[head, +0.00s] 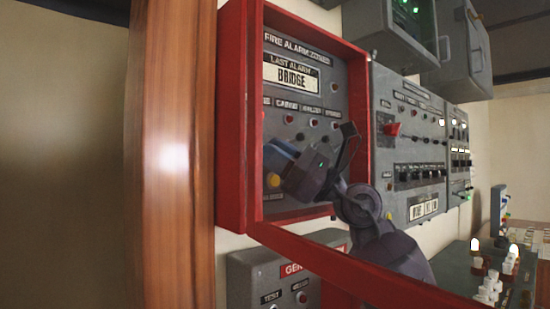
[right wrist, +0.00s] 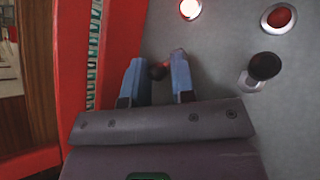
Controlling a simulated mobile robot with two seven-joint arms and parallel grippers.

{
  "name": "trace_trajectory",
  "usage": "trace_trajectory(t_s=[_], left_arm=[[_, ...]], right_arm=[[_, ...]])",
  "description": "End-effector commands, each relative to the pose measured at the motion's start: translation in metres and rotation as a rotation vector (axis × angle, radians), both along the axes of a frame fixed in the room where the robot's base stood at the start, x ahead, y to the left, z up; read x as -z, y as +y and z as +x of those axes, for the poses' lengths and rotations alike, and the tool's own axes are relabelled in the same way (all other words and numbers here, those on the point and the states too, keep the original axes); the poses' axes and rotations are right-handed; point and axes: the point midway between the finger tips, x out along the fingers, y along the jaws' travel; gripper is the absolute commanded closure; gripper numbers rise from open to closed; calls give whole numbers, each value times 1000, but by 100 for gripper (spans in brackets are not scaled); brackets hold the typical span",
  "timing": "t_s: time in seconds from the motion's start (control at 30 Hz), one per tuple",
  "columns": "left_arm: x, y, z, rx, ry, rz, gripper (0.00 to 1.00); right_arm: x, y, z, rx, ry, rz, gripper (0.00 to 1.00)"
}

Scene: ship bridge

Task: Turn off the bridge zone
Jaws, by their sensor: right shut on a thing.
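The fire alarm zones panel (head: 347,95) is grey and sits inside an open red box (head: 232,110). Its display (head: 291,78) reads "LAST ALARM BRIDGE". My right gripper (head: 279,153) is at the panel's left side, below the leftmost zone label, of which only a final "E" shows. A lamp (right wrist: 190,9) above the knob glows. The neighbouring knob (right wrist: 264,66) is black, below an unlit red lamp (right wrist: 278,17). My left gripper is out of view.
The box's red left wall (right wrist: 76,70) is close beside the gripper. A red bar (head: 345,265) crosses low in front of my right arm. A grey switch panel (head: 410,150) is to the right. A wooden post (head: 165,150) stands left.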

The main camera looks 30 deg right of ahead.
Motion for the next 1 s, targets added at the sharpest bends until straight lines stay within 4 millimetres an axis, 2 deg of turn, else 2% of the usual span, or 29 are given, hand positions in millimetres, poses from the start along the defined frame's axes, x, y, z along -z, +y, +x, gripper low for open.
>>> trace_trajectory(t_s=[0.23, 0.27, 0.37, 0.77, 1.0], left_arm=[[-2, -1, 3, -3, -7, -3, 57], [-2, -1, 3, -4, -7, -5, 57], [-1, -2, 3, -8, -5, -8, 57], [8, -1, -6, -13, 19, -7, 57], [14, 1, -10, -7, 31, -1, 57]], right_arm=[[0, 3, -1, -7, 1, -6, 100], [0, 3, -1, -7, 1, -6, 72], [0, 3, -1, -6, 1, -5, 56], [4, -3, -3, -2, 3, -1, 56], [28, -28, -21, 0, 8, -2, 56]])
